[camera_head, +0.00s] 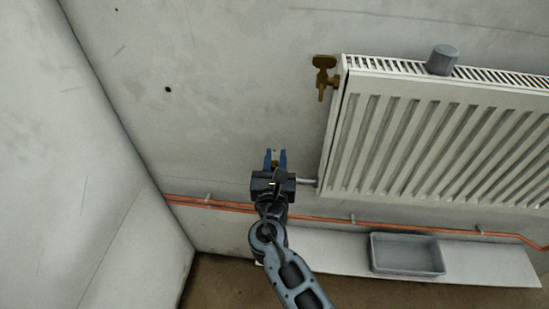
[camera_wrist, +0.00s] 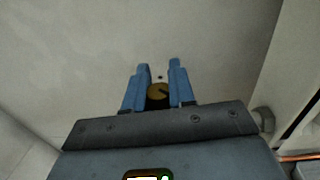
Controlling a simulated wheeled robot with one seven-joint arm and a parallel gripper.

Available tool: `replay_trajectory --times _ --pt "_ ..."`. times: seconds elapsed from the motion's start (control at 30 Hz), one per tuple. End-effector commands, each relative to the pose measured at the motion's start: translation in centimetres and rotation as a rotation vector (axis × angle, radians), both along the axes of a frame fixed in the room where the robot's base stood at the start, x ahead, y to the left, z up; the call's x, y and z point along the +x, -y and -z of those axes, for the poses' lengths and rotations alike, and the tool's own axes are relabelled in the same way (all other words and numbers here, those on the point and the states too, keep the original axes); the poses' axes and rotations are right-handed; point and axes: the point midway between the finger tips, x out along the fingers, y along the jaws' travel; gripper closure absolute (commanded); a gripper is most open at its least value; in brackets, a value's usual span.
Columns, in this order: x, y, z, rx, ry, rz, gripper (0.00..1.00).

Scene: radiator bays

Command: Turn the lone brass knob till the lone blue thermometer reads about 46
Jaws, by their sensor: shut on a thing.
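My gripper (camera_head: 275,155) is at the lower left corner of the radiator, with its blue fingers pointing up. It is shut on a small round brass knob (camera_wrist: 157,91), which shows between the fingers in the wrist view (camera_wrist: 159,82). The gripper hides most of the knob. A separate brass fitting with a flat handle (camera_head: 325,72) is at the radiator's upper left corner. I do not see a blue thermometer or any reading in either view.
The white ribbed radiator (camera_head: 420,135) hangs on the wall to the right, with a grey cylinder (camera_head: 442,60) on top. Copper pipes (camera_head: 385,224) run below. A grey tray (camera_head: 407,270) sits on a white ledge (camera_head: 490,270). The wall to the left is bare.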

Motion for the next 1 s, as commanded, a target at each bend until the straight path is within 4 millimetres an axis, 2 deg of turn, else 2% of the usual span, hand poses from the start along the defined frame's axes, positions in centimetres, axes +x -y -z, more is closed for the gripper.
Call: replay_trajectory --times 0.03,0.67,0.7,0.93,1.0 --pt "0.34 -0.17 -1.05 0.003 0.016 0.015 1.00" --pt "0.41 0.07 -1.06 0.003 0.017 0.064 1.00" --pt "0.41 0.07 -1.06 0.003 0.017 0.064 0.73" --pt "0.30 0.07 -0.79 0.002 0.012 0.062 0.51" --pt "0.25 0.07 -0.65 0.002 0.010 0.062 0.51"
